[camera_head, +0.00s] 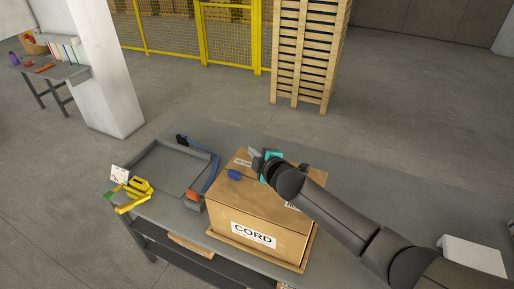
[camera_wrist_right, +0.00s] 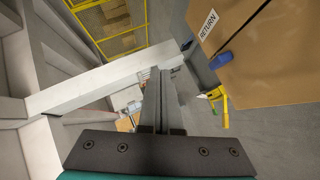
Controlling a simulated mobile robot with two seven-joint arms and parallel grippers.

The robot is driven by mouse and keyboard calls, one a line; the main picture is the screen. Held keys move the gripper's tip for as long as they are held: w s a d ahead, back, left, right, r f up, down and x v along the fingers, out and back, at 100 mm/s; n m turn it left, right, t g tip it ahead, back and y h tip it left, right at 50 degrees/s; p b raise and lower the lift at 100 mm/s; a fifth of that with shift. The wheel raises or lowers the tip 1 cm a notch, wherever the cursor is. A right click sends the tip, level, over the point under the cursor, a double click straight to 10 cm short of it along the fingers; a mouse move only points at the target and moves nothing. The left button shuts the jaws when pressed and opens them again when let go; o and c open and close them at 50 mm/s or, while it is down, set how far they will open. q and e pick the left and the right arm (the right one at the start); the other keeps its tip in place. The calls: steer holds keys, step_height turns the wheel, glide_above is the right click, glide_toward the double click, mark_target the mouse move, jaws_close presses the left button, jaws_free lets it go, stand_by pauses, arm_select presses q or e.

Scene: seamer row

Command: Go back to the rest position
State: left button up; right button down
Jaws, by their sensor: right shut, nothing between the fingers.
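My right arm comes in from the lower right in the head view and reaches over a closed cardboard box labelled CORD (camera_head: 228,208). My right gripper (camera_head: 253,153), with a teal part at the wrist, is at the far side of the box top. Its gap to the box cannot be told. In the right wrist view its two fingers (camera_wrist_right: 161,100) are together with nothing between them. The box also shows at the upper right there (camera_wrist_right: 265,65), with a RETURN label. My left gripper is in neither view.
A blue item (camera_head: 234,174) is at the box top. Left of it on the bench are a grey tray (camera_head: 145,158), a blue-strapped tool and a yellow tool (camera_head: 133,194). A white block (camera_head: 472,257) is at right. Beyond stand a white pillar (camera_head: 105,70), pallets (camera_head: 309,50) and yellow fencing.

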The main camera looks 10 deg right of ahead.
steer(key=s+d+f+m+g+h, duration=0.1)
steer(key=s+f+m+g, duration=0.3)
steer(key=s, duration=0.9)
steer(key=s+d+m+g+h, duration=0.1)
steer(key=s+d+m+g, duration=0.15)
steer(key=s+m, duration=0.7)
steer(key=s+d+f+m+g+h, duration=0.15)
steer(key=s+g, duration=0.25)
steer(key=s, duration=1.2)
step_height(320, 180, down, 32)
steer(key=s+f+n+b, duration=0.1)
steer(key=s+b, duration=0.1)
steer(key=b, duration=0.9)
steer(key=s+d+f+g+b, duration=0.1)
steer(key=s+f+b, duration=0.4)
steer(key=f, duration=0.7)
steer(key=s+f+g+b, duration=0.1)
steer(key=s+f+b, duration=0.4)
steer(key=s+f, duration=0.5)
step_height(320, 180, down, 2)
steer(key=shift+s+d+f+b, duration=0.1)
steer(key=shift+s+d+b, duration=0.1)
steer(key=shift+d+b, duration=0.15)
